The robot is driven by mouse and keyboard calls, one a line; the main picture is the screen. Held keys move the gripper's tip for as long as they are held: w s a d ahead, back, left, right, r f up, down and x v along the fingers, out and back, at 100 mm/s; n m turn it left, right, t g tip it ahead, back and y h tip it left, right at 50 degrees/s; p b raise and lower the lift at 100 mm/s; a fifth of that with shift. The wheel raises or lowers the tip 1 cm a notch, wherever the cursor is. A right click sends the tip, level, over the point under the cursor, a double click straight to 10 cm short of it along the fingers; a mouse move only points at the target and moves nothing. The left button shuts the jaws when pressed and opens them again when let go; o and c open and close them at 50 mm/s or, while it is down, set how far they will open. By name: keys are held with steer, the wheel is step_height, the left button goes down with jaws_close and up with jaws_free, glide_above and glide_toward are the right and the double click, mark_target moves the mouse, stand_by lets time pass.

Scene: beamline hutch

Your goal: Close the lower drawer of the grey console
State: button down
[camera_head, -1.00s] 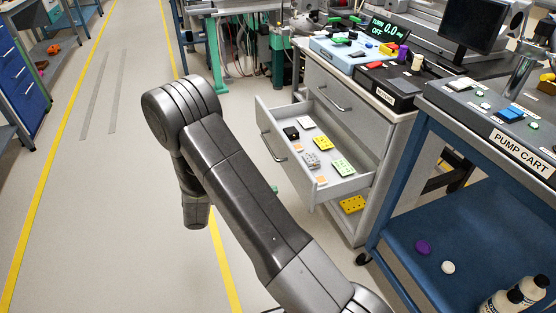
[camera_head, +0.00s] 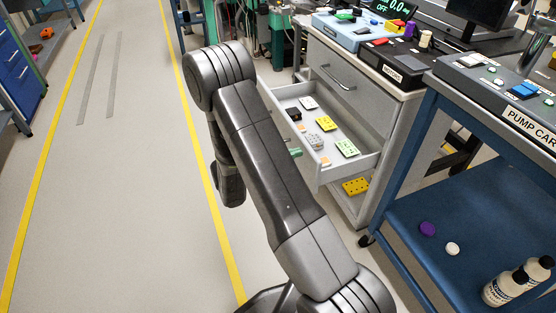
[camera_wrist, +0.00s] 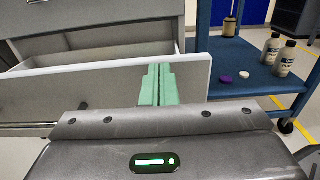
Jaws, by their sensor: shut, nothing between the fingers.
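The lower drawer (camera_head: 340,180) of the grey console (camera_head: 385,125) stands pulled well out in the head view, with several small yellow, green, white and dark pieces inside. Its front panel (camera_wrist: 75,92) crosses the wrist view, with its bar handle (camera_wrist: 30,127) at the left. My gripper (camera_wrist: 157,84) has two green fingers shut together, empty, in front of the panel's right part. A green fingertip (camera_head: 296,152) also shows beside the drawer front in the head view; my arm hides the rest. I cannot tell whether the fingers touch the panel.
The console's upper drawer (camera_head: 333,75) is shut. The blue pump cart (camera_head: 400,200) stands close on the right, with bottles (camera_head: 505,285) on its lower shelf. A yellow piece (camera_head: 355,186) lies below the open drawer. Open floor (camera_head: 130,200) with yellow lines spreads to the left.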

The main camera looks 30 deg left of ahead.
steer(key=shift+x, duration=0.85)
steer(key=shift+w+d, duration=0.25)
steer(key=x, duration=1.9)
